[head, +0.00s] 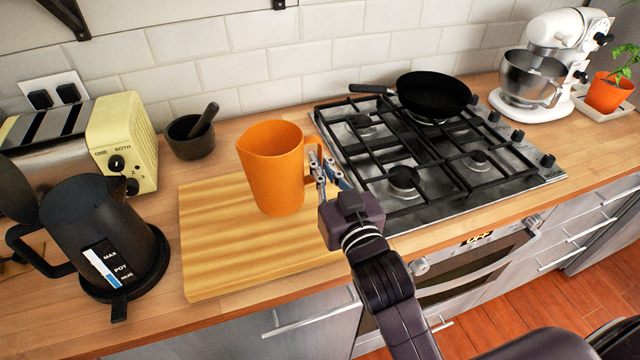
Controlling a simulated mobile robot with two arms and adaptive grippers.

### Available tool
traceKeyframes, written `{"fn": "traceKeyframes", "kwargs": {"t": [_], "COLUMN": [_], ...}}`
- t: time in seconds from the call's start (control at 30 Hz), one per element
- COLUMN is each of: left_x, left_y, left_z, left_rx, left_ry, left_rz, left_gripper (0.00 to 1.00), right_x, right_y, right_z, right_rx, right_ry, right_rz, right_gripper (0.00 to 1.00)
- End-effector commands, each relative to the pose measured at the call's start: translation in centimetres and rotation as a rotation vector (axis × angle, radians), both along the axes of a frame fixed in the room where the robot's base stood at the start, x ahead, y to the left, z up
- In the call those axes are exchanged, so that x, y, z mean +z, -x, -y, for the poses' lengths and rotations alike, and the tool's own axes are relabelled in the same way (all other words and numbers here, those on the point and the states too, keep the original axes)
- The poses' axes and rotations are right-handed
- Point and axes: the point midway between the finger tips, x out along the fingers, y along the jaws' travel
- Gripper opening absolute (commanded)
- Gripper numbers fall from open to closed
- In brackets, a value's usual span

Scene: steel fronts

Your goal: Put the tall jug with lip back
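The tall orange jug with a lip (271,172) stands upright on, or just above, the wooden board (215,262) in the head view; I cannot tell if its base touches. Its lip points to the left and its handle is on the right. My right gripper (322,168) is at the handle, with its fingers around or beside it. The fingers and the handle overlap, so I cannot tell whether the fingers are closed on it. My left gripper is not in view.
A black kettle (95,240) and a cream toaster (122,143) stand on the left. A dark mortar with pestle (190,138) is behind the board. The gas hob (400,185) with a black pan (433,93) is on the right. The board's front left is bare.

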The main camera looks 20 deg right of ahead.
Motion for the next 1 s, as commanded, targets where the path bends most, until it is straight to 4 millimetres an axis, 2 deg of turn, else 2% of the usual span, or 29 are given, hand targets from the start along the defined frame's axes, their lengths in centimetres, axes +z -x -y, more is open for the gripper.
{"fn": "traceKeyframes", "kwargs": {"t": [0.17,0.4,0.87,1.0], "left_x": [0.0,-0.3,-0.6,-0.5], "left_y": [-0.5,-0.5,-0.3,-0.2], "left_z": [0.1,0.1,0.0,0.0], "left_rx": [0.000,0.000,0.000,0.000], "left_ry": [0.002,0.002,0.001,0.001], "left_rz": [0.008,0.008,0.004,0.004], "left_gripper": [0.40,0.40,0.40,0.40], "right_x": [-1.1,-4.5,-5.4,-5.6], "right_y": [0.0,0.0,0.0,0.0], "right_z": [0.0,0.0,0.0,0.0], "right_rx": [-0.001,-0.001,0.000,-0.001], "right_ry": [-0.001,-0.001,-0.002,0.000], "right_rz": [0.005,0.003,0.006,0.001], "right_gripper": [0.00,0.00,0.00,0.16]}}
